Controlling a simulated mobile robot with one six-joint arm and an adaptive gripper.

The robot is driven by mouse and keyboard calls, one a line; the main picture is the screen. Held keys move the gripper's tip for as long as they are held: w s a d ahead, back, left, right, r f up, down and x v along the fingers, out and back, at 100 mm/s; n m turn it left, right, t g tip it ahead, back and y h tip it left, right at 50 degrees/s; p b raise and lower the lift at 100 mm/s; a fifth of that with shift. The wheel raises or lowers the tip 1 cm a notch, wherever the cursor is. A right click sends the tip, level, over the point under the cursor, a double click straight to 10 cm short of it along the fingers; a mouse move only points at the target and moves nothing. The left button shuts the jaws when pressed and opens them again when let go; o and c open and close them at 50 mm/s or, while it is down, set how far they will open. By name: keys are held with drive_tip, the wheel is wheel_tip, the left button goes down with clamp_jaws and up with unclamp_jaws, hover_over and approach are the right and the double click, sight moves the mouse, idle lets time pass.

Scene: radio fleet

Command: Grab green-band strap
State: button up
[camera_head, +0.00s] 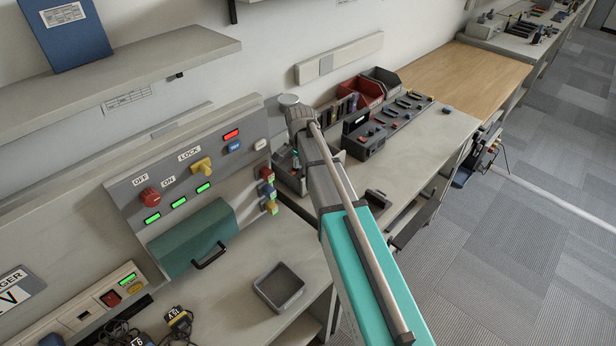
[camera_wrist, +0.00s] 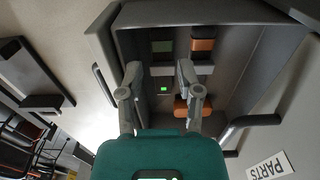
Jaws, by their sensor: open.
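In the wrist view, a small dark green piece (camera_wrist: 162,46) lies in a grey bin (camera_wrist: 128,42), beside an orange piece (camera_wrist: 203,44). The green piece may be the green-band strap; I cannot make out its full shape. Pale grey parts sit just below both pieces. The green piece is just beyond the fingertips. I cannot tell whether the fingers touch anything. In the camera_head view, my arm hides the gripper and part of the bin (camera_head: 291,180).
Another orange piece (camera_wrist: 196,106) lies near the right finger, with a small green light (camera_wrist: 163,90) between the fingers. A PARTS label (camera_wrist: 270,167) is at lower right. The camera_head view shows a control panel (camera_head: 215,150) left of my arm and an empty grey tray (camera_head: 262,292) below.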

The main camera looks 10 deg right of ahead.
sight(302, 177)
drive_tip(key=shift+f, duration=0.1)
drive_tip(key=f+b, duration=0.3)
drive_tip(key=shift+w+d+f, duration=0.15)
drive_tip(key=shift+w+d, duration=0.1)
drive_tip(key=shift+f+b, duration=0.9)
drive_tip(key=shift+b, duration=0.25)
clamp_jaws()
